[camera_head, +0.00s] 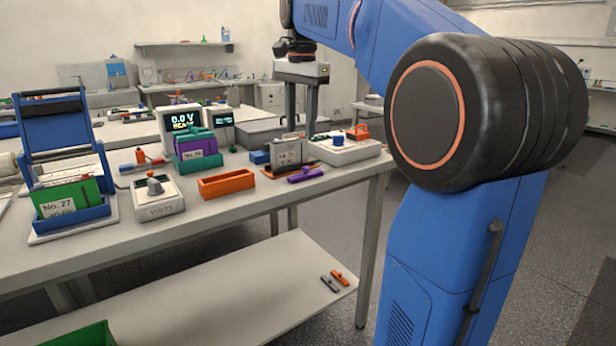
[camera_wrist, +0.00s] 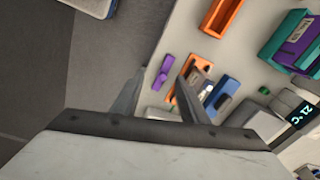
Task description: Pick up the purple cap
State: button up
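The purple cap (camera_head: 305,174) lies on the bench near its front edge, in front of a grey labelled cell (camera_head: 289,150). In the wrist view the purple cap (camera_wrist: 161,73) appears between the two fingers, close to the edge of the bench. My gripper (camera_head: 301,122) points down above the bench, with its fingers apart and nothing between them. In the wrist view my gripper (camera_wrist: 164,68) is also open, its fingers on either side of the cap in the picture. It looks well above the cap, with no contact visible.
An orange tray (camera_head: 227,183) stands left of the cap, and a teal holder with a purple cell (camera_head: 196,145) behind it. A white device with an orange part (camera_head: 346,150) stands to the right. The grey cell sits in an orange-brown holder (camera_wrist: 183,105) close beside the cap.

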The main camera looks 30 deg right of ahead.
jog(key=w+d+r+m, duration=0.3)
jog(key=w+d, duration=0.1)
jog(key=d, duration=0.1)
send_over(306, 167)
jog(key=shift+g, duration=0.4)
jog(key=f, duration=1.1)
jog(key=shift+d+f, duration=0.25)
jog(key=shift+f, duration=0.15)
jog(key=shift+a+f, duration=0.15)
jog(key=shift+f, duration=1.25)
jog(key=shift+a+f, duration=0.15)
jog(key=shift+f, duration=1.2)
grip_shut()
